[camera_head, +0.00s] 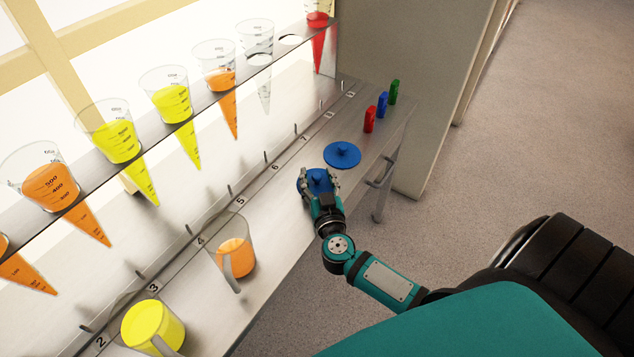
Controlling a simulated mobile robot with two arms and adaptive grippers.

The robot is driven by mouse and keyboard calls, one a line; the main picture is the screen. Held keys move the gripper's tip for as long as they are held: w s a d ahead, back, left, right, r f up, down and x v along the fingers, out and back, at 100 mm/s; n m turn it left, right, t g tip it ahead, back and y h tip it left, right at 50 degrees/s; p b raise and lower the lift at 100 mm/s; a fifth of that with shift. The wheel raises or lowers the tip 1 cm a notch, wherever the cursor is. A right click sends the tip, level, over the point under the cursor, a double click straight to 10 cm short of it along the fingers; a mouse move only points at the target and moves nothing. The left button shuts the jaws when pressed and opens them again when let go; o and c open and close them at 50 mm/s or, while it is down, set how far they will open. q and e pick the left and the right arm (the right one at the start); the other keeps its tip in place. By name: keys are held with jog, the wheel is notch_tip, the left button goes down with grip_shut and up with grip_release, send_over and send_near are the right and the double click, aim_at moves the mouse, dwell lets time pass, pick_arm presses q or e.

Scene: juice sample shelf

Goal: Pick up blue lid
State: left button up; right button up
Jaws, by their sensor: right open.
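Two round blue lids lie on the metal shelf surface. One blue lid (342,154) lies flat and fully in view, with a small knob on top. The other blue lid (316,176) is nearer and partly hidden by my right gripper. My right gripper (319,182) is open, with its fingers on either side of the nearer lid's knob. Whether the fingers touch the lid cannot be told. My left gripper is not in view.
Red (369,119), blue (382,104) and green (394,91) small objects stand near the shelf's far right edge. A jug with orange juice (233,254) and a yellow one (153,326) stand nearer. Cone-shaped cups hang in the upper rack (287,57).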

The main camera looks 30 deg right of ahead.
jog(key=shift+c, duration=0.4)
grip_shut()
